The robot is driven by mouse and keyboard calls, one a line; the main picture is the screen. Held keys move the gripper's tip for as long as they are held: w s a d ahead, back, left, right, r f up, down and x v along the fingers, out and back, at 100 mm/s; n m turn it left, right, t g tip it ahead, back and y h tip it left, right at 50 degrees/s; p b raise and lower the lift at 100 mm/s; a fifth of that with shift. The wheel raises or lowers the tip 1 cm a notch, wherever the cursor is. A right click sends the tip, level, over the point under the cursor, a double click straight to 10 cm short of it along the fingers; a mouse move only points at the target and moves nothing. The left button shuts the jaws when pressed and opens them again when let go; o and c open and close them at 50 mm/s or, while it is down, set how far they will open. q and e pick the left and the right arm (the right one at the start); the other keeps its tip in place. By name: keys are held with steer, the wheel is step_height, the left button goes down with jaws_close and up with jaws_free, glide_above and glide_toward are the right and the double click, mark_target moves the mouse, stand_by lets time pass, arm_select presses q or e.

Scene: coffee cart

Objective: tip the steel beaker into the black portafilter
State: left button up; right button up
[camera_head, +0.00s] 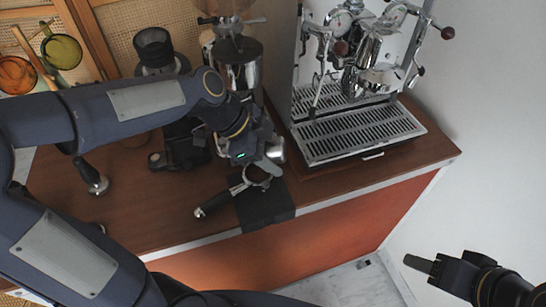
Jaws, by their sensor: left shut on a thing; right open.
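My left gripper (266,157) is over the counter and shut on the steel beaker (276,151), a small shiny cup largely hidden by the gripper. The beaker is just above the portafilter's basket end; I cannot clearly tell how far it is tilted. The black portafilter (213,204) lies on a black mat (267,208) at the counter's front edge, its handle pointing left toward the front and its round metal head under the gripper. My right gripper (432,266) is open and empty at lower right, away from the counter.
A chrome espresso machine (362,130) stands at the right of the wooden counter (185,222). A grinder (240,65) is behind my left arm. A tamper (93,178) and a black stand (183,148) are left of the mat. Coloured glass cups (61,50) are at upper left.

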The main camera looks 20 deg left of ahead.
arm_select(q)
steer(key=shift+a+r+t+h+b, duration=0.15)
steer(key=shift+h+b, duration=0.55)
steer(key=shift+b, duration=1.2)
steer(key=shift+a+r+t+h+b, duration=0.15)
steer(key=shift+h+b, duration=0.55)
steer(key=shift+b, duration=1.15)
steer(key=shift+d+b, duration=0.1)
steer(key=shift+b, duration=0.25)
steer(key=shift+r+h, duration=0.15)
steer(key=shift+h, duration=0.15)
